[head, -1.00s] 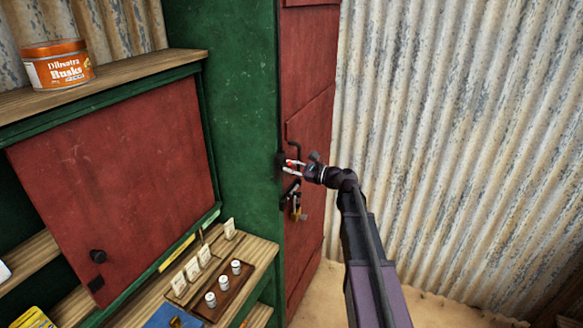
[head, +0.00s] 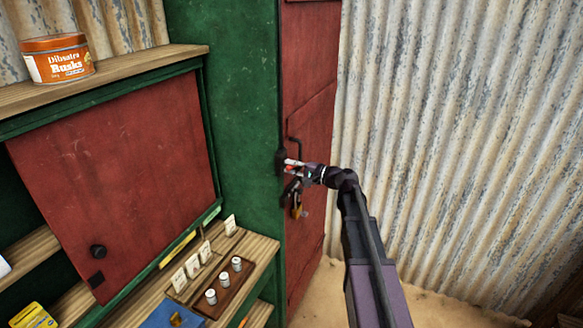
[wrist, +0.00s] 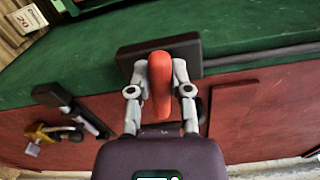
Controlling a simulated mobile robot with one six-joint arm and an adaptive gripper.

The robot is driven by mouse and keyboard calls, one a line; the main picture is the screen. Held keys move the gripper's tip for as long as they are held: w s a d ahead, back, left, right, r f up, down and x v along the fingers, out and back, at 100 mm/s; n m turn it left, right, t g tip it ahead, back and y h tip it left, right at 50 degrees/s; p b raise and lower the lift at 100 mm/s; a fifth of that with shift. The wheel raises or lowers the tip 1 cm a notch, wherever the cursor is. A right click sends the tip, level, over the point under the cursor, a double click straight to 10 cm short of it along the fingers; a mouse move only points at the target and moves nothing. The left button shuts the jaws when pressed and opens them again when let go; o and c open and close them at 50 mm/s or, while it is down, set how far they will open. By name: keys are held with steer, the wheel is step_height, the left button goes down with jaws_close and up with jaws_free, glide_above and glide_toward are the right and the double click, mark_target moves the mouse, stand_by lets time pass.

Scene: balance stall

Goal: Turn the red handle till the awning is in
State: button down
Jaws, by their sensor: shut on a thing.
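The red handle (wrist: 160,85) stands out from a dark box (wrist: 125,58) on the edge of the green post. My gripper (head: 294,165) is at the handle, and in the wrist view (wrist: 160,80) its two fingers are shut on it, one on each side. In the head view the handle is small and mostly hidden by the fingers. A dark rod (wrist: 265,58) runs from the box along the green surface. The awning is not in view.
A brass padlock (head: 297,209) hangs on a latch just below my gripper. Left are a red shutter (head: 120,180), a tray of small white weights (head: 243,272) and a rusks tin (head: 57,60). A corrugated wall (head: 450,130) stands right, with sandy floor below.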

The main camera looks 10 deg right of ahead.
steer(key=shift+f+n, duration=0.1)
steer(key=shift+n, duration=1)
steer(key=shift+w, duration=0.1)
steer(key=shift+d, duration=0.1)
steer(key=c, duration=0.6)
jaws_free()
steer(key=shift+o, duration=0.2)
steer(key=shift+v, duration=0.8)
steer(key=v, duration=1)
